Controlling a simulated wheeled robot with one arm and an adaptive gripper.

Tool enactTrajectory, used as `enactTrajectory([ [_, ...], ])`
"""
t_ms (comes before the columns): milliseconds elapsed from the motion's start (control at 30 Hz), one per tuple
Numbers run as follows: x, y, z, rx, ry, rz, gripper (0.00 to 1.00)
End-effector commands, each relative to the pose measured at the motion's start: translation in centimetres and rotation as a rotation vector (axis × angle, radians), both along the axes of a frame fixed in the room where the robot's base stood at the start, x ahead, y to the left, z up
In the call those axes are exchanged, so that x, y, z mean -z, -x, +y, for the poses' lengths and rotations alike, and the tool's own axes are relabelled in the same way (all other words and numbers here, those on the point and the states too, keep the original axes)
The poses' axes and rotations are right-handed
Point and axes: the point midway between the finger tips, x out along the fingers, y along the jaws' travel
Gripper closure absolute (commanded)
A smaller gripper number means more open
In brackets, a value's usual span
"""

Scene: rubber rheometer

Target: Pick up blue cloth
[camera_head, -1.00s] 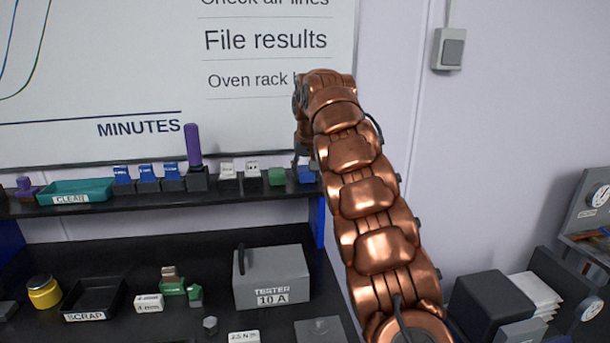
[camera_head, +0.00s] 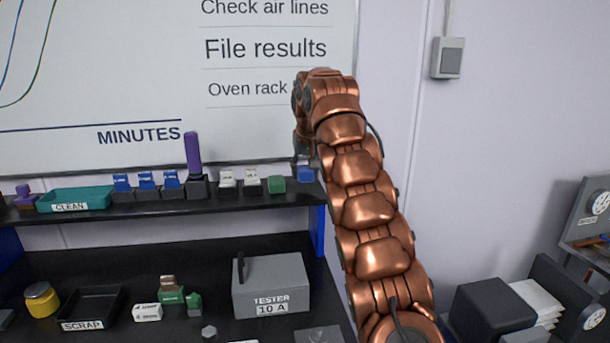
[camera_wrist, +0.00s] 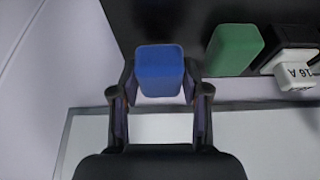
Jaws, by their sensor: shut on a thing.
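The blue cloth (camera_head: 305,174) looks like a small blue block at the right end of the upper black shelf. My gripper (camera_wrist: 159,88) is shut on it, with one finger on each side, as the wrist view of the blue cloth (camera_wrist: 159,66) shows. In the head view the cloth hangs just under my gripper (camera_head: 304,160) and appears slightly above the shelf. My arm hides part of the gripper there.
A green block (camera_head: 277,185) sits just left of the cloth, then white labelled pieces (camera_head: 250,183) and a purple upright handle (camera_head: 193,152) on the shelf (camera_head: 230,203). The whiteboard (camera_head: 100,80) is close behind. A grey tester box (camera_head: 270,290) stands below.

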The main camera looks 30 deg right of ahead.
Motion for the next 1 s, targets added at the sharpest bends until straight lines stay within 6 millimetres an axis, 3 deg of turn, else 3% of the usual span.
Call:
enactTrajectory([
  [367,-1.0,0.0,-0.1,0.003,-0.001,-0.001,0.78],
  [1000,-1.1,2.3,3.9,0.004,0.001,-0.001,0.78],
])
